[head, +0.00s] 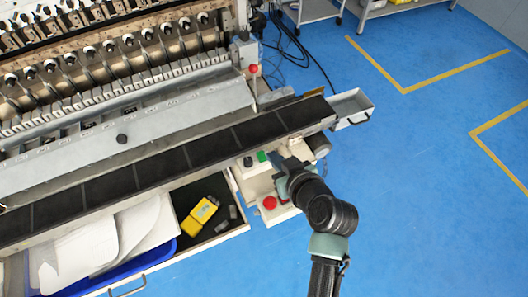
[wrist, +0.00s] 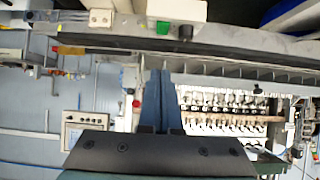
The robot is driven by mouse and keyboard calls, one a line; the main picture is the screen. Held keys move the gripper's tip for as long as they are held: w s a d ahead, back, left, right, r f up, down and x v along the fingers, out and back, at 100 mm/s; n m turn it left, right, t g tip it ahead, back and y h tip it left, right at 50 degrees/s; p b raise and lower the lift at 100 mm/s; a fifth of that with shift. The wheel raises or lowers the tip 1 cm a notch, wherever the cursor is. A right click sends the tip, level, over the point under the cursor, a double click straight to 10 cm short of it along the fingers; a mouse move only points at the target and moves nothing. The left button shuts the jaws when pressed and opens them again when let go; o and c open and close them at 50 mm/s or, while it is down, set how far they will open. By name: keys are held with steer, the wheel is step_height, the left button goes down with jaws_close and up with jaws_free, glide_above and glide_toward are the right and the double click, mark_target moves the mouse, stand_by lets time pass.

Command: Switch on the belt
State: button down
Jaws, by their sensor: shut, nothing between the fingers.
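The black belt (head: 160,170) runs diagonally along the front of the winder in the head view. Beside its right part is a pale control box (head: 254,187) with a green button (head: 262,156), a black knob (head: 248,161) and a red mushroom button (head: 269,202). My gripper (head: 277,160) is over the box, just right of the green button; its fingers are shut and empty. The wrist view shows the blue fingers (wrist: 157,72) together, with the green button (wrist: 162,27) and black knob (wrist: 185,32) beyond their tips. Contact with the button is not visible.
An open drawer (head: 240,229) holding a yellow device (head: 201,216) lies left of the box. A small metal tray (head: 352,104) sticks out at the belt's right end. Another red button (head: 253,69) is on the winder. Blue floor at right is clear.

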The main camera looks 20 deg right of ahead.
mark_target(259, 152)
steer(key=x, duration=0.2)
steer(key=f+x, duration=0.1)
steer(key=x, duration=0.2)
steer(key=s+p+x, duration=0.1)
steer(key=x, duration=0.2)
steer(key=shift+f, duration=0.3)
steer(key=shift+w+f, duration=0.1)
steer(key=shift+f, duration=0.5)
steer(key=shift+w+r+g+p, duration=0.1)
steer(key=shift+w+g+p, duration=0.15)
steer(key=shift+p, duration=0.4)
steer(key=shift+s+f, duration=0.1)
steer(key=shift+f, duration=0.25)
steer(key=shift+r, duration=0.1)
